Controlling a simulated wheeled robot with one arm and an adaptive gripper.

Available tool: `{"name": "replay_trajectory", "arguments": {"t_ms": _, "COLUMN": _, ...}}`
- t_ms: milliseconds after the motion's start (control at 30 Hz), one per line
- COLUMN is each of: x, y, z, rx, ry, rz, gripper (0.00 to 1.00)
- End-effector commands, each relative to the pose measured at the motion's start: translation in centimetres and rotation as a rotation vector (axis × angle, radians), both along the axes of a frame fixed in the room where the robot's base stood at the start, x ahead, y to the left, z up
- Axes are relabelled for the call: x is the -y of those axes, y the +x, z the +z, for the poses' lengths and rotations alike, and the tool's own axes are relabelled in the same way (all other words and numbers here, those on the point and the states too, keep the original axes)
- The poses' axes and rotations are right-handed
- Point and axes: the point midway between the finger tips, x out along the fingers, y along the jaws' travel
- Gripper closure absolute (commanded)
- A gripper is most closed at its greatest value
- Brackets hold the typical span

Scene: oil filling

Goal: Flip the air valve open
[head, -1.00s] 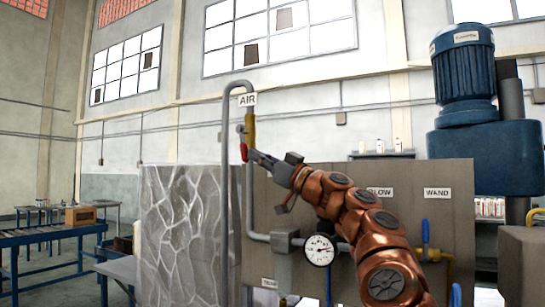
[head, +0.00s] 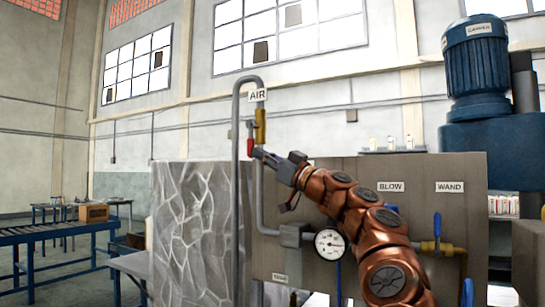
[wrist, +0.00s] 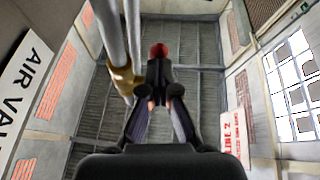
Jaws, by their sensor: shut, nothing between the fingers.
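The air valve has a yellow body (head: 260,127) on a grey pipe under the AIR sign. Its red handle (head: 250,137) hangs roughly upright just left of the body. My gripper (head: 257,153) is shut and empty, its fingertips at the handle's lower end; the head view does not show clearly whether they touch. In the wrist view my shut fingers (wrist: 158,80) point at a red end of the handle (wrist: 158,50) straight ahead. The yellow body (wrist: 123,78) is close on their left there.
A tall grey pipe (head: 236,200) runs down left of the valve. The panel (head: 440,205) carries a pressure gauge (head: 330,244) and a blue-handled valve (head: 437,228). A stone-patterned slab (head: 190,230) stands at the left.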

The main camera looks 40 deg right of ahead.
Motion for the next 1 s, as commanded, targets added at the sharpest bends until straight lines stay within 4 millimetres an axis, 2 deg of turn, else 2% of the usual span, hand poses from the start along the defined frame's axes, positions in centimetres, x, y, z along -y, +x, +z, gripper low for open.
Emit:
{"name": "replay_trajectory", "arguments": {"t_ms": 67, "x": -0.3, "y": 0.4, "z": -0.3, "rx": -0.009, "ry": -0.002, "rz": 0.005, "gripper": 1.0}}
{"name": "replay_trajectory", "arguments": {"t_ms": 267, "x": -0.2, "y": -0.1, "z": -0.5, "rx": -0.008, "ry": -0.001, "rz": 0.007, "gripper": 1.0}}
{"name": "replay_trajectory", "arguments": {"t_ms": 1000, "x": 2.7, "y": -6.4, "z": -3.2, "rx": 0.004, "ry": 0.01, "rz": -0.008, "gripper": 1.0}}
